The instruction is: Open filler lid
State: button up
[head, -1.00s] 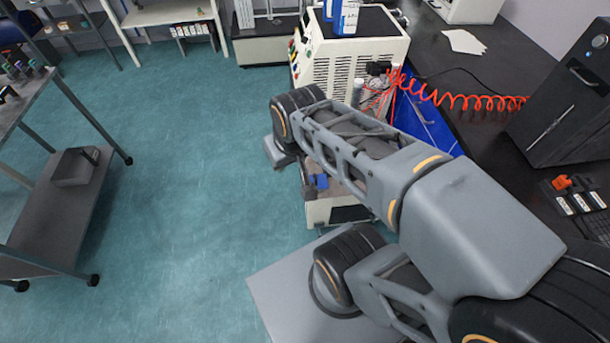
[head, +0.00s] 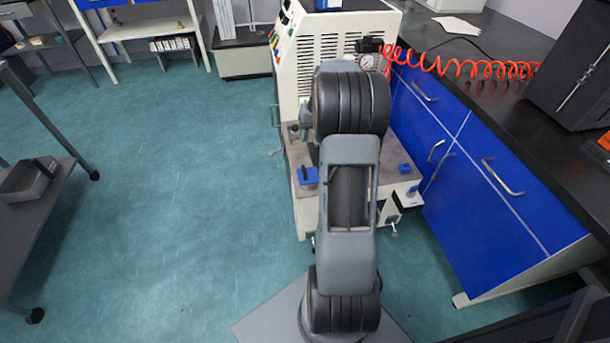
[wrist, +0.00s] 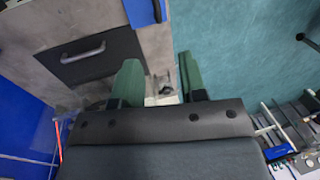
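The cream rheometer (head: 330,35) stands beyond my arm in the head view, with vents and coloured buttons. Its speckled lower deck (head: 390,185) carries small blue parts (head: 308,176). In the wrist view a dark plate with a grey handle (wrist: 82,54) lies on a speckled grey surface (wrist: 60,20), left of my gripper. I cannot tell whether this plate is the filler lid; no other part is clearly the lid. My gripper (wrist: 159,60) shows two green fingers apart, with nothing held between them. In the head view my arm hides the gripper and part of the machine.
Blue cabinets (head: 490,190) under a black bench (head: 480,60) close off the right side. A red coiled hose (head: 465,68) runs from the machine across the bench. A grey cart (head: 50,215) stands at the left. The green floor (head: 170,200) between is clear.

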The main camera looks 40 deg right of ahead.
aim_at(304, 168)
jog(key=f+b, duration=0.1)
jog(key=f, duration=0.3)
jog(key=a+f+b, duration=0.1)
jog(key=f, duration=0.4)
jog(key=w+a+f+b, duration=0.1)
jog(key=f+b, duration=0.1)
jog(key=f, duration=0.3)
jog(key=shift+w, duration=0.1)
grip_shut()
